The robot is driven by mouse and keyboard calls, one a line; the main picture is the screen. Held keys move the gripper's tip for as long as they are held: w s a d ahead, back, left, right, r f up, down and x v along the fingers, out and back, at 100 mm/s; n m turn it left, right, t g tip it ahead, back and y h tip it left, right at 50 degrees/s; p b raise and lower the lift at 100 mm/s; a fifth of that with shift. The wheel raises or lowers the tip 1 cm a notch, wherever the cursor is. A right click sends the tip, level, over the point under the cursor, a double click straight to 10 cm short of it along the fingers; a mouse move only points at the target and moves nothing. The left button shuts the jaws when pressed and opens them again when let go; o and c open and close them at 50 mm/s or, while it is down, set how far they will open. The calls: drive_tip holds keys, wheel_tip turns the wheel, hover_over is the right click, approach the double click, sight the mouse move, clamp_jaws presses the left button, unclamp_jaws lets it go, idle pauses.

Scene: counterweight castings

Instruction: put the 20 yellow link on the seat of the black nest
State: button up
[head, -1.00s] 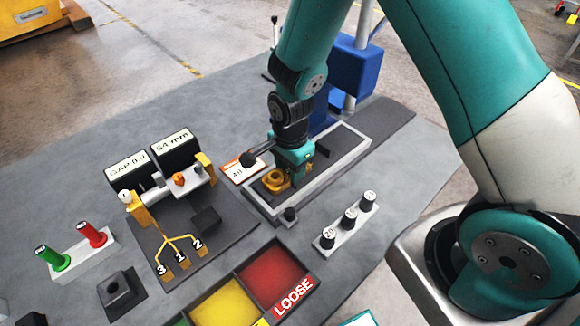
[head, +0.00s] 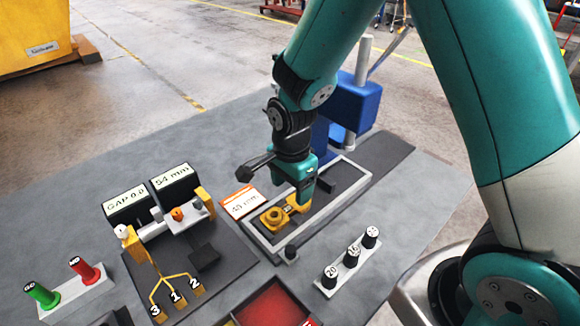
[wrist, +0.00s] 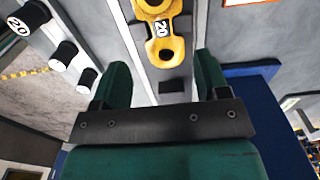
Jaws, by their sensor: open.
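The yellow link (head: 273,217) lies in a grey-rimmed tray (head: 258,238). In the wrist view the link (wrist: 176,50) bears a white label reading 20, with a round eye at each end. My gripper (head: 303,197) is low over the tray at the link's right end. In the wrist view my gripper (wrist: 162,68) is open, its two fingers apart with the link's near end ahead between them; neither finger visibly touches it. A dark block (head: 115,318) is cut off at the bottom edge of the head view; I cannot tell whether it is the black nest.
Several black-capped pegs (head: 330,276) stand on a light bar right of the tray. A blue stand (head: 355,103) is behind my arm. A gauge fixture (head: 175,190) and an orange-edged card (head: 240,202) are left of the tray. Green and red pegs (head: 85,271) stand far left.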

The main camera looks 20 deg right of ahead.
sight(291, 208)
wheel_tip(291, 208, up, 7)
drive_tip(key=s+a+r+n+y, duration=0.2)
drive_tip(key=s+r+n, duration=0.3)
drive_tip(key=s+n, duration=0.4)
drive_tip(key=s+a+r+n+y, duration=0.2)
drive_tip(key=s+r+n, duration=0.4)
drive_tip(key=s+n, duration=0.3)
drive_tip(key=a+n, duration=0.1)
drive_tip(key=n, duration=0.2)
drive_tip(key=shift+s+r+n+b, duration=0.2)
drive_tip(key=shift+r+n+b, duration=0.1)
drive_tip(key=shift+b, duration=0.1)
